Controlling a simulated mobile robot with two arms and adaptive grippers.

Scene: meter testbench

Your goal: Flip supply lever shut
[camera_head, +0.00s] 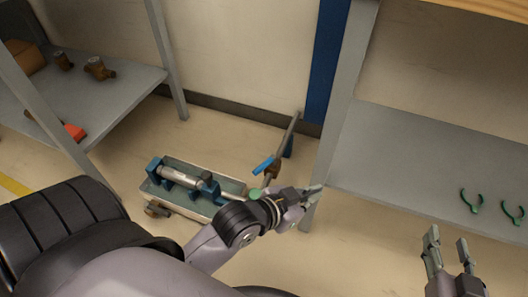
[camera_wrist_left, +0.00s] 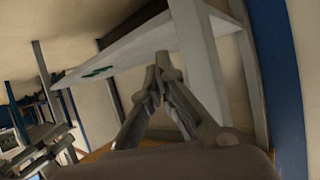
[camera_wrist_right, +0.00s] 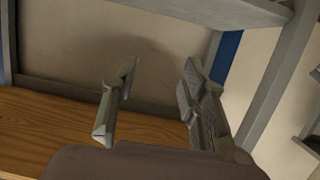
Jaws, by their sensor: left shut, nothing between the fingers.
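The supply lever (camera_head: 263,165) is a short blue handle on a brass valve (camera_head: 273,170) on the grey pipe (camera_head: 290,132). It sticks out to the left of the pipe, at an angle to it. My left gripper (camera_head: 317,189) is shut and empty, to the right of and nearer than the valve, apart from the lever in the picture. In the left wrist view its fingertips (camera_wrist_left: 158,68) meet, and the lever does not show there. My right gripper (camera_head: 448,238) is open and empty at the lower right; its spread fingers show in the right wrist view (camera_wrist_right: 158,75).
A grey tray (camera_head: 232,187) with a cylindrical meter (camera_head: 181,178) in blue clamps lies left of the valve. A brass fitting (camera_head: 157,209) lies beside it. A grey shelf post (camera_head: 338,105) stands close to my left gripper. Green clips (camera_head: 471,202) lie on the right shelf (camera_head: 420,165).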

